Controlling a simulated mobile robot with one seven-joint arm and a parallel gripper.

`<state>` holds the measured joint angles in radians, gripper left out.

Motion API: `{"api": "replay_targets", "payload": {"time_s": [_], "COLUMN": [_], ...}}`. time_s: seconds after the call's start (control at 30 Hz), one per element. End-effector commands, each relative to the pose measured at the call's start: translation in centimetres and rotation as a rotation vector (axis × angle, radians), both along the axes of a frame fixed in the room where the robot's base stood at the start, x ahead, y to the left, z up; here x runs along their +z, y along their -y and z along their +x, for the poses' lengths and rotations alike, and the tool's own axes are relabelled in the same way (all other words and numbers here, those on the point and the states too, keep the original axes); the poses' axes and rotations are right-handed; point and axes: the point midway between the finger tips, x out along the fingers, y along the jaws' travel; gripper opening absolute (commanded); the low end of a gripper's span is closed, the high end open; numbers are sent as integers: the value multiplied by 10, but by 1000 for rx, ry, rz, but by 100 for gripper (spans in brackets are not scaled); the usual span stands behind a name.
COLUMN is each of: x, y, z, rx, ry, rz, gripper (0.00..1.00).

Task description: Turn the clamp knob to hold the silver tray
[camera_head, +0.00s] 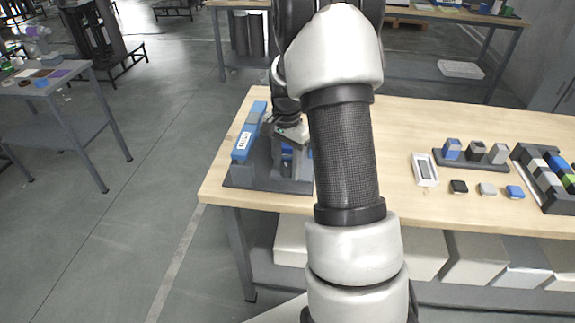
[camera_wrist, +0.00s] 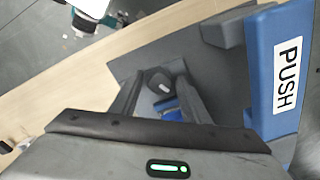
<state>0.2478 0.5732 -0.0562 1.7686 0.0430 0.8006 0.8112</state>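A dark grey fixture (camera_head: 240,178) stands at the table's left end, with a blue bar (camera_head: 242,146) bearing a white label. In the wrist view the blue bar (camera_wrist: 268,70) reads "PUSH". A small dark rounded part with a pale mark (camera_wrist: 153,84), which looks like the clamp knob, shows between my fingertips. My gripper (camera_wrist: 157,76) points down at the fixture; its two dark fingers are apart, on either side of that part. Contact cannot be told. A blue piece (camera_wrist: 170,110) shows between the fingers. No silver tray can be made out with certainty; my arm hides part of the fixture in the head view.
On the wooden table (camera_head: 390,125), a pale framed piece (camera_head: 425,169), a rack of small blocks (camera_head: 470,160) and several loose blocks lie to the right. A dark block tray (camera_head: 525,180) stands at the far right. Table space between the fixture and these is mostly clear.

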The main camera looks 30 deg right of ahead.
Motion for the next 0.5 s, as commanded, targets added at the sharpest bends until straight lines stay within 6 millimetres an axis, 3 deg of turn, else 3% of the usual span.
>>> {"api": "replay_targets", "payload": {"time_s": [0.17, 0.5], "x": [3, 32], "y": [0, 0], "z": [0, 0], "rx": [1, 2], "ry": [0, 0], "rz": [0, 0], "gripper": [42, 42]}}
